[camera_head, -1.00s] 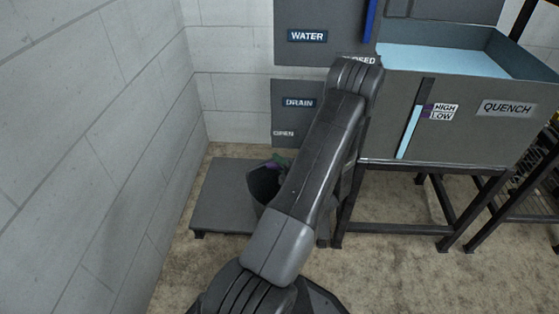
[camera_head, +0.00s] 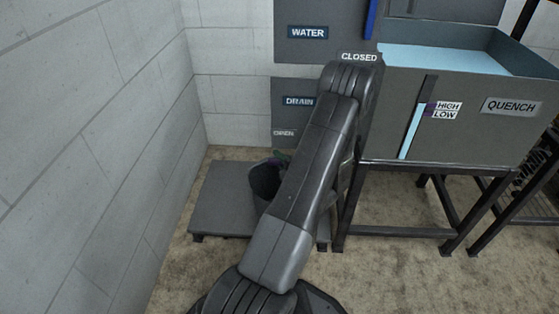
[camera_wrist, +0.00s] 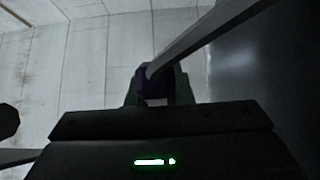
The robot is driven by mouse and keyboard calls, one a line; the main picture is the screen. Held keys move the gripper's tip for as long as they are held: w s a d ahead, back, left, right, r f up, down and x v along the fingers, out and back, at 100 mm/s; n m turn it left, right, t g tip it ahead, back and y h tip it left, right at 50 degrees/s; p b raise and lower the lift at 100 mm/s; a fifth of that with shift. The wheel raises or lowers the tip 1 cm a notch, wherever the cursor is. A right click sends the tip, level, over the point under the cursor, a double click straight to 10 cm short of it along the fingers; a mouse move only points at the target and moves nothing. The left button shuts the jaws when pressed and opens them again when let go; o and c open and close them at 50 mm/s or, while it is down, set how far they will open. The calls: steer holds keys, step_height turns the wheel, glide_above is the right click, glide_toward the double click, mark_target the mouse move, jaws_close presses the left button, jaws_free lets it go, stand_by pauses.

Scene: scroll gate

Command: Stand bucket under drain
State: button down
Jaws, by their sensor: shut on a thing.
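The dark bucket (camera_head: 264,181) shows in the head view at the low grey platform, partly hidden behind my arm. I cannot tell whether its base touches the platform. My gripper (camera_head: 279,158) is at the bucket's top, mostly hidden; only small green and purple parts show. In the wrist view my gripper (camera_wrist: 160,88) is shut, its greenish fingers around a purple piece (camera_wrist: 152,80), seemingly the bucket's grip. A grey bar (camera_wrist: 205,38) runs from there to the upper right. The DRAIN panel (camera_head: 299,101) is on the wall behind; the drain outlet is hidden.
The low platform (camera_head: 215,205) stands near the left wall (camera_head: 95,130). The quench tank (camera_head: 470,130) stands on dark legs to the right. A WATER panel (camera_head: 308,32) is above the DRAIN panel. Floor is clear in front of the platform.

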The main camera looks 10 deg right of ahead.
steer(key=c, duration=1.7)
jaws_free()
steer(key=shift+f, duration=0.1)
steer(key=o, duration=0.4)
steer(key=shift+p+v, duration=2.2)
steer(key=shift+v, duration=3.85)
